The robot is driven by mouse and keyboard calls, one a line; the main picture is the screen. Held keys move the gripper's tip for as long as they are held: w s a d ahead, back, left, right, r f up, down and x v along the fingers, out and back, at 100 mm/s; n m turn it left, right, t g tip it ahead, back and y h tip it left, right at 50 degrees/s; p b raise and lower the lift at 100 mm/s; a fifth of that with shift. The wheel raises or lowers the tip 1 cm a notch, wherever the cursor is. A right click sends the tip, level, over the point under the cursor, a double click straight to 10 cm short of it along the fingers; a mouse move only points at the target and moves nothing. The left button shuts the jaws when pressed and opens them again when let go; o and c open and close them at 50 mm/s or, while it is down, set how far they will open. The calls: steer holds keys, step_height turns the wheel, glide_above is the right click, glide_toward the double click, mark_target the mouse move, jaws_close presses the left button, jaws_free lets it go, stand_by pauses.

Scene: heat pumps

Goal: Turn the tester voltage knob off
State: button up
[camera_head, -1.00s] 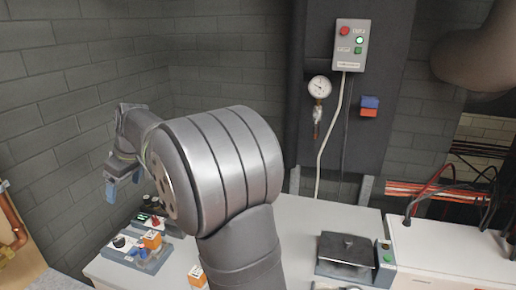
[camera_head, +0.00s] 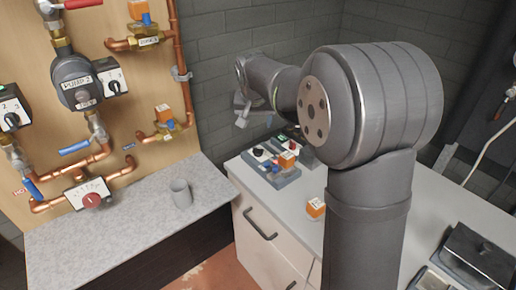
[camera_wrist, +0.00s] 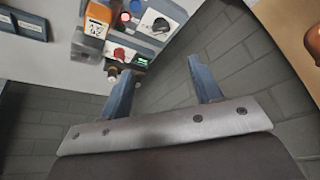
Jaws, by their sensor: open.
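A grey tester unit (camera_head: 273,172) sits on the left part of the white bench, with a black knob on a white dial (camera_head: 258,152) at its left. In the wrist view this black knob (camera_wrist: 160,26) is at the top centre. A red knob (camera_wrist: 120,54) and a small lit green display (camera_wrist: 140,60) lie nearer the fingers. I cannot read the labels, so I cannot tell which knob sets the voltage. My gripper (camera_head: 241,112) hangs above and behind the unit near the wall. Its blue fingers (camera_wrist: 162,86) are apart and empty, touching nothing.
An orange block (camera_wrist: 97,20) stands beside the knobs, and another orange block (camera_head: 315,208) lies on the bench (camera_head: 345,240). A pipe board (camera_head: 110,130) and a grey cup (camera_head: 181,193) are at left. A black-lidded box (camera_head: 478,258) is at right.

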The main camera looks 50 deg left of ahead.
mark_target(259, 149)
steer(key=x, duration=1.7)
steer(key=shift+a+f, duration=0.15)
steer(key=shift+f, duration=0.1)
steer(key=shift+c, duration=0.5)
steer(key=c, duration=0.9)
steer(key=shift+w, duration=0.1)
steer(key=n+g+y, duration=0.1)
steer(key=n, duration=0.2)
steer(key=shift+w+n, duration=0.2)
steer(key=shift+n, duration=0.2)
steer(key=shift+w+n+g, duration=0.15)
steer(key=shift+n+g, duration=0.85)
steer(key=shift+n, duration=1.2)
